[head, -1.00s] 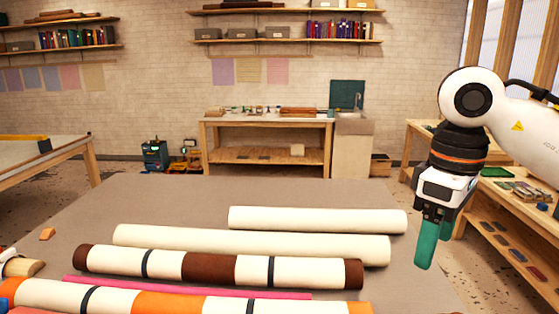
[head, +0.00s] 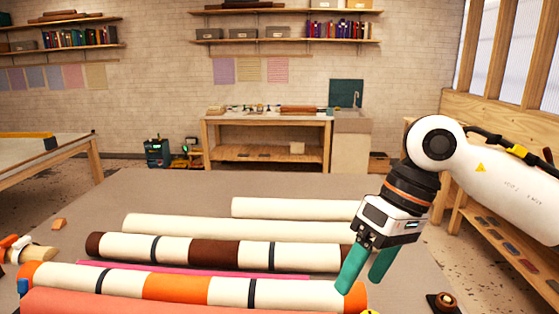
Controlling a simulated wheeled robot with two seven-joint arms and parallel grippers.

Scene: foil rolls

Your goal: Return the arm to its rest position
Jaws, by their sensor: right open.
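My right gripper (head: 367,277) has green fingers that stand apart with nothing between them. It hangs from the right arm above the right ends of the rolls and hides part of them. Two cream rolls (head: 290,208) (head: 230,230) lie at the back of the table. In front lies a cream and brown roll with dark bands (head: 214,253), then a thin pink strip (head: 200,270) and a cream and orange roll (head: 175,286). A salmon roll (head: 130,301) is nearest, cut off by the frame. My left gripper is not in view.
The grey-brown table (head: 150,190) is bare behind the rolls. A small orange block (head: 59,224) lies at its left. A wooden bench (head: 265,154) stands by the far wall.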

